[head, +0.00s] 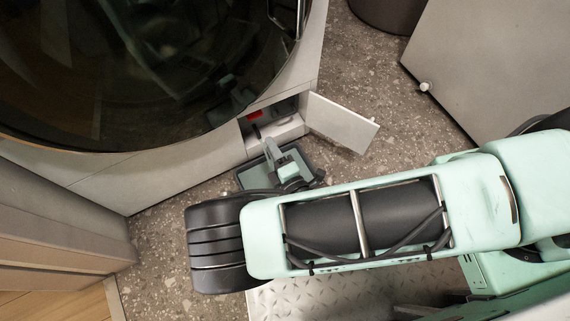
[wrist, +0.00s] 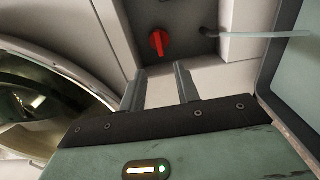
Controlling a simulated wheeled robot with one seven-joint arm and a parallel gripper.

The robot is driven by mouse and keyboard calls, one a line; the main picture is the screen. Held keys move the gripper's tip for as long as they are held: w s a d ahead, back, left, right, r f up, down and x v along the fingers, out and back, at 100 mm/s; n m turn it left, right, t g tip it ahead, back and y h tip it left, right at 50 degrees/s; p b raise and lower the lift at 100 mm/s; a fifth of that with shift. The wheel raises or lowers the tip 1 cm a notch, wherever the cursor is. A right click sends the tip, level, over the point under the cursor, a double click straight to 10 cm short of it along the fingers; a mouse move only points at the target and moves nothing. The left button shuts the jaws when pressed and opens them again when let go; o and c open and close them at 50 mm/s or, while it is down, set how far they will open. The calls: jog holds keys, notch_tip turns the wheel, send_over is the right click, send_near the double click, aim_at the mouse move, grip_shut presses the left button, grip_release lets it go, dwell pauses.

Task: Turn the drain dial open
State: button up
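The red drain dial (wrist: 159,42) sits inside a small recess low on the washer front, and a bit of its red also shows in the head view (head: 254,115). My gripper (wrist: 158,72) is open and empty, its two fingers spread apart and pointing at the recess. The dial lies just beyond the fingertips, roughly midway between them, with a gap to it. In the head view my gripper (head: 268,150) is at the front of the recess, partly hidden by my arm.
The small access door (head: 342,122) is swung open to the right of the recess. A dark hose end (wrist: 209,32) is right of the dial. The washer's large round door (head: 110,70) is above left. Wood-toned furniture (head: 50,220) stands at lower left. Speckled floor is clear around the door.

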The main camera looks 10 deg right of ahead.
jog(key=p+v, duration=0.1)
jog(key=v, duration=0.6)
jog(key=shift+p, duration=0.35)
jog(key=shift+s, duration=0.1)
